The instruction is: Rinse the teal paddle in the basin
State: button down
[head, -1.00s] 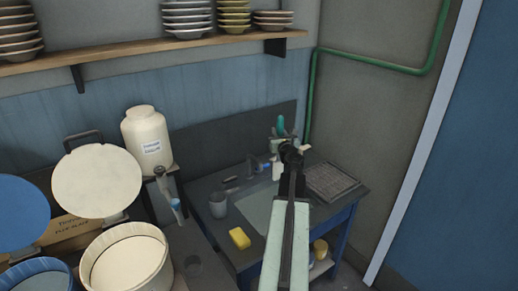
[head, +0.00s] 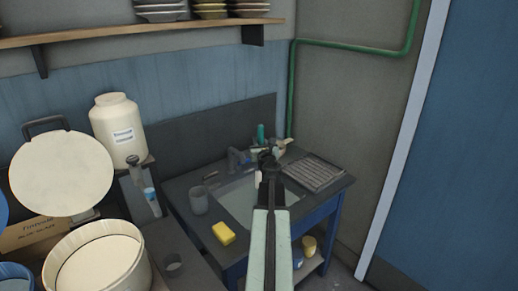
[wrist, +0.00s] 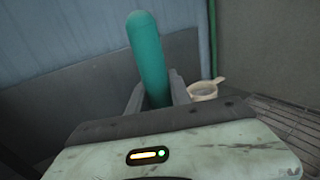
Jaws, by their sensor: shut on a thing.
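The teal paddle (head: 261,131) stands up from my gripper (head: 266,157) in the head view. In the wrist view its rounded teal end (wrist: 147,55) rises upright, tilted slightly left, between the two fingers of my gripper (wrist: 155,95), which is shut on it. The paddle's other end is hidden behind my gripper and arm. The basin (head: 236,201) is a pale rectangle set in the dark counter. My gripper and arm appear in front of its right part and back edge in the head view; I cannot tell the height above it.
A yellow sponge (head: 223,233) and grey cup (head: 199,200) sit at the basin's left. A ribbed drying rack (head: 316,174) lies at the right. A pale handled cup (wrist: 203,89) is behind my gripper. A green pipe (head: 291,90) runs up the wall.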

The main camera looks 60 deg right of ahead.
notch_tip(320, 180, down, 15)
jog(key=b, duration=1.5)
jog(key=shift+r, duration=0.1)
jog(key=shift+s, duration=0.5)
jog(key=shift+w, duration=0.45)
dwell(1.7)
jog(key=shift+r, duration=0.1)
